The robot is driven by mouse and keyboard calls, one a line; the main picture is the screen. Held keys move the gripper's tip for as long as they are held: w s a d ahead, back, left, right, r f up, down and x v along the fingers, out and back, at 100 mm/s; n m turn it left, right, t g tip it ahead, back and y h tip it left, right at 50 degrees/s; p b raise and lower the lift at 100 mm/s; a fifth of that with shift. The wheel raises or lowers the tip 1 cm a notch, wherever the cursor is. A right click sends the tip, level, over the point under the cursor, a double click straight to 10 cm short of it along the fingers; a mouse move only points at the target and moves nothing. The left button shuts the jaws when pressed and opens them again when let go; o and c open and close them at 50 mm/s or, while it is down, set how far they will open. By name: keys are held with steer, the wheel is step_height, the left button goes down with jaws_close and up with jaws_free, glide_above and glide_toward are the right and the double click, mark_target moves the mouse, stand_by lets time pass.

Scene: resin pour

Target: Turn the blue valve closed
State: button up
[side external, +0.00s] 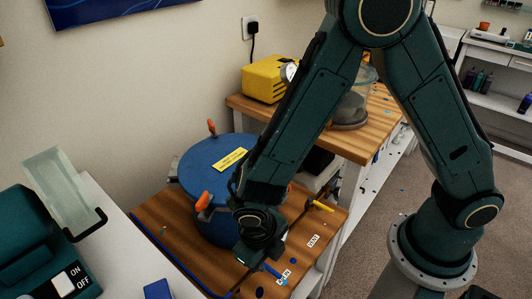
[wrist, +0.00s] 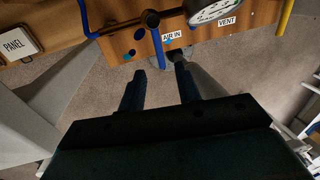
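The blue valve's handle (wrist: 158,48) shows in the wrist view beside the AIR IN label (wrist: 172,36), running from its dark fitting (wrist: 151,19) down the picture. It also shows small in the side view (side external: 273,270), partly hidden by my wrist. My gripper (wrist: 160,70) is open, its two dark fingers apart. The handle's free end lies in the picture between the fingertips, with a gap on each side. I cannot tell how far it reaches between them in depth, and I see no contact.
A blue pressure pot (side external: 215,170) with orange clamps stands on the wooden bench (side external: 155,212). A yellow valve handle (side external: 320,206) is near the VENT label (side external: 313,241). A gauge (wrist: 210,10) and blue hose (wrist: 84,18) are close to the blue valve. Open floor lies in front.

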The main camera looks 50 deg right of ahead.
step_height(320, 180, up, 7)
steer(key=a, duration=0.1)
steer(key=shift+a, duration=0.2)
steer(key=shift+r, duration=0.1)
stand_by(0.4)
steer(key=d+r+m+t+y, duration=0.2)
steer(key=d+r+m, duration=1)
steer(key=r+m, duration=0.45)
steer(key=s+d+r+m+t, duration=0.3)
steer(key=s+d+r+m, duration=0.2)
steer(key=m, duration=1.4)
steer(key=shift+s+d+m+t, duration=0.35)
steer(key=shift+s+d, duration=1.5)
steer(key=shift+s, duration=0.4)
